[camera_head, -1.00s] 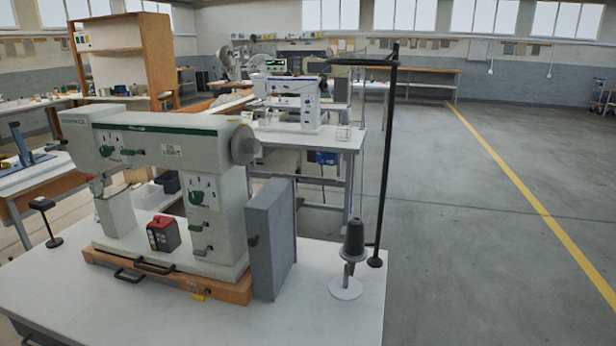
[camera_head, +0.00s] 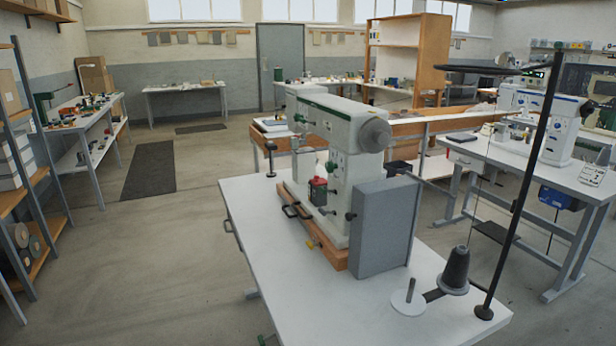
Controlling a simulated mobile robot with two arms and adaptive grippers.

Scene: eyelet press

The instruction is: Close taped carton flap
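I cannot make out a taped carton with an open flap in this view. Brown boxes (camera_head: 10,92) sit on the upper part of the shelf rack (camera_head: 33,130) at the left edge, cut off by the frame. Pale boxes (camera_head: 10,160) are stacked on the rack below them. No tape or flap can be told on any of these boxes. Neither of my grippers is in view.
A white table (camera_head: 245,215) with a green-and-white machine (camera_head: 340,125), a grey box (camera_head: 384,228) and a black thread stand (camera_head: 520,175) fills the front. Open floor (camera_head: 150,250) lies left of it. A dark mat (camera_head: 150,172) and side benches (camera_head: 100,120) stand beyond.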

